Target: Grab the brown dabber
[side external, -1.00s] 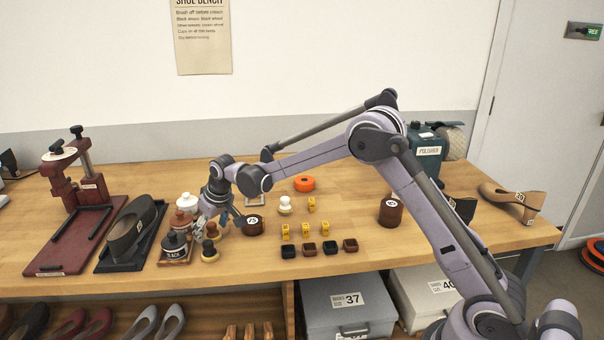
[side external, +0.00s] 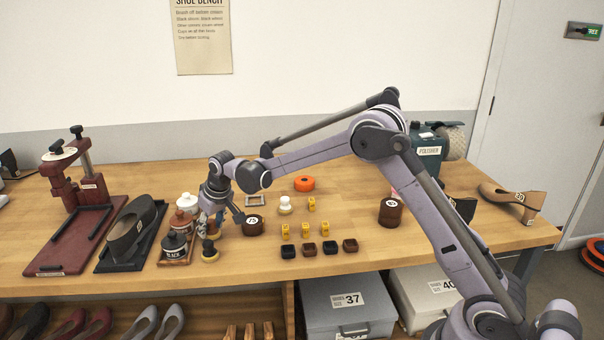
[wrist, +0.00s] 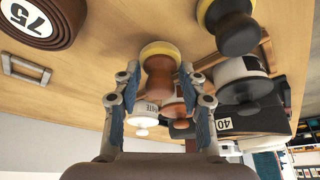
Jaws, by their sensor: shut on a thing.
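The brown dabber (wrist: 160,74), a brown knob with a pale yellow pad, stands between my fingers in the wrist view. My gripper (wrist: 160,92) is shut on it, with blue-padded fingers on both sides. In the side view my gripper (side external: 212,222) is low over the bench, and its fingers mostly hide the brown dabber. A black dabber (side external: 209,250) with a yellow pad stands just in front; it also shows in the wrist view (wrist: 236,30).
A tray with black (side external: 174,244), brown and white jars is close on the left. A dark coiled strap marked 75 (side external: 253,225) is close on the right. Yellow tags (side external: 285,230) and small dark blocks (side external: 309,249) lie farther right.

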